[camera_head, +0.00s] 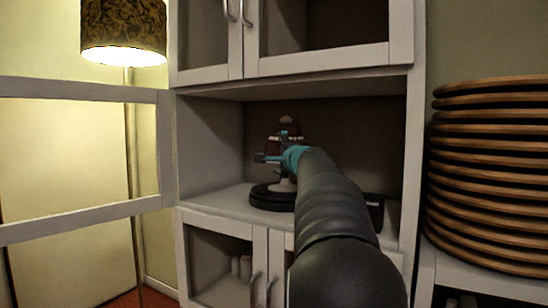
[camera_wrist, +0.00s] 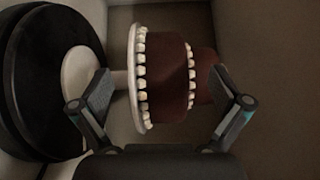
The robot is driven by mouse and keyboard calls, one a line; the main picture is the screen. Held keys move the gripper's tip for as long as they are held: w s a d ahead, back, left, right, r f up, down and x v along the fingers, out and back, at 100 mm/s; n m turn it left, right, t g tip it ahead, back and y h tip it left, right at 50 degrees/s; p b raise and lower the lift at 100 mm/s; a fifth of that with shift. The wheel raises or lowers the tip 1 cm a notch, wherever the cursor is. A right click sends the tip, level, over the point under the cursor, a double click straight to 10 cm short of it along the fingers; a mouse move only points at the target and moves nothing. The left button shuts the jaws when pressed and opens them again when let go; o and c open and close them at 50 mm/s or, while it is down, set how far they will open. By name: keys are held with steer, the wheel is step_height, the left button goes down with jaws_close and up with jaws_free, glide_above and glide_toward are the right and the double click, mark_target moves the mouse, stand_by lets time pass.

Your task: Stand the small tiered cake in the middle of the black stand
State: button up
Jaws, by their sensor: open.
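The small tiered cake (camera_wrist: 165,78) is dark red-brown with white blobs around its tiers. It sits on a white pedestal with a round foot (camera_wrist: 76,72). The wrist view is turned sideways. The foot appears to rest on the top of the black stand (camera_wrist: 30,85), near its middle. In the head view the cake (camera_head: 284,124) is upright above the black stand (camera_head: 262,198), partly hidden by my arm. My gripper (camera_wrist: 160,80) is open, with one finger by the pedestal stem and the other by the upper tier. No contact is clear.
The stand is on a cabinet shelf (camera_head: 222,200) between side walls, under an upper cupboard. A black object (camera_head: 375,205) lies right of my arm. An open door frame (camera_head: 80,218) extends left. Stacked wooden discs (camera_head: 490,180) stand right. The shelf's left part is clear.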

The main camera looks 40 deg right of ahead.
steer(key=b+v, duration=0.1)
steer(key=v, duration=0.6)
steer(key=shift+s, duration=0.25)
steer(key=shift+a, duration=0.1)
steer(key=s+a+f+n+g+y, duration=0.2)
steer(key=a+f+n, duration=0.3)
steer(key=a, duration=0.5)
steer(key=s+a+f+n+g+y, duration=0.25)
steer(key=a+f, duration=0.35)
steer(key=a, duration=0.4)
steer(key=s+a+f+n+g+y, duration=0.1)
steer(key=s+a+f+n+y, duration=0.2)
steer(key=a+f, duration=0.45)
steer(key=s+a+f+n+g+h, duration=0.1)
steer(key=s+a+f+n+g, duration=0.2)
steer(key=s+f, duration=0.6)
steer(key=s+a+f+n+g+h, duration=0.1)
steer(key=s+a+f+n+g, duration=0.2)
steer(key=s+a+f+n, duration=0.4)
steer(key=s+f+n, duration=0.1)
steer(key=s+f, duration=0.2)
steer(key=shift+s+f, duration=0.25)
steer(key=shift+s, duration=0.05)
steer(key=shift+d, duration=0.15)
